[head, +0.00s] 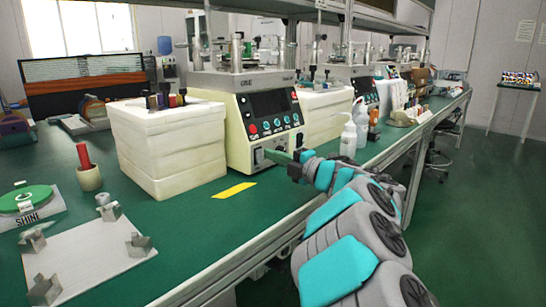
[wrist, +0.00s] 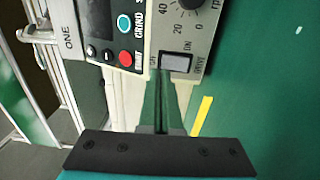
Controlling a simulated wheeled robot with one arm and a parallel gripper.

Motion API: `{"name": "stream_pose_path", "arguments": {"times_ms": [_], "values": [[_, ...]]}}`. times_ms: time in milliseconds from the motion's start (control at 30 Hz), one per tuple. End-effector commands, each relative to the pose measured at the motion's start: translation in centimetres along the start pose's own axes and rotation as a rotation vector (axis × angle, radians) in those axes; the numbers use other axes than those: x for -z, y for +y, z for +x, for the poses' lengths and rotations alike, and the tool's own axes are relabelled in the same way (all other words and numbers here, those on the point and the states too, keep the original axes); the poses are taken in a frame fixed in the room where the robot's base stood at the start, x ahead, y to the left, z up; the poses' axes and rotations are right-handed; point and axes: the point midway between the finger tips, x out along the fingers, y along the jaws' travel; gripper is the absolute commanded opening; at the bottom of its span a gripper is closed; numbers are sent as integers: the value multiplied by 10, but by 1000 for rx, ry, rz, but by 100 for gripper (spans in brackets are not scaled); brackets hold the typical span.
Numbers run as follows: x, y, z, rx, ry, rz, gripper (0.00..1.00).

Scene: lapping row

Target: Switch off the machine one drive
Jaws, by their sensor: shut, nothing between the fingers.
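Machine one (head: 240,130) is a cream lapping machine on the green bench, with a dark screen and coloured buttons on its front. Its drive switch (wrist: 176,62) is a pale grey rocker in a dark frame, labelled DRIVE, with ON and OFF beside it in the wrist view. Which way the rocker is tilted is not clear. My gripper (head: 270,154) is shut and empty, pointing at the lower front of the machine. In the wrist view my fingertips (wrist: 165,82) are just below the switch's OFF side. I cannot tell whether they touch the panel.
A numbered knob (wrist: 185,8) and a red button (wrist: 125,58) sit close to the switch. White blocks (head: 165,145) stand left of the machine. A yellow strip (head: 234,190) marks the bench in front. White bottles (head: 349,138) stand to the right.

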Motion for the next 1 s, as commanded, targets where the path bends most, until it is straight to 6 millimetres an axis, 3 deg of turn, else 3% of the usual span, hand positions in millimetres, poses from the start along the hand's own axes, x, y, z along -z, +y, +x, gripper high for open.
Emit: {"name": "stream_pose_path", "arguments": {"times_ms": [500, 700, 1000], "values": [[-1, 5, -91, 5, -6, 1, 0], [1, 7, -103, 3, 0, 0, 0], [1, 6, -104, 4, 1, 1, 0]]}}
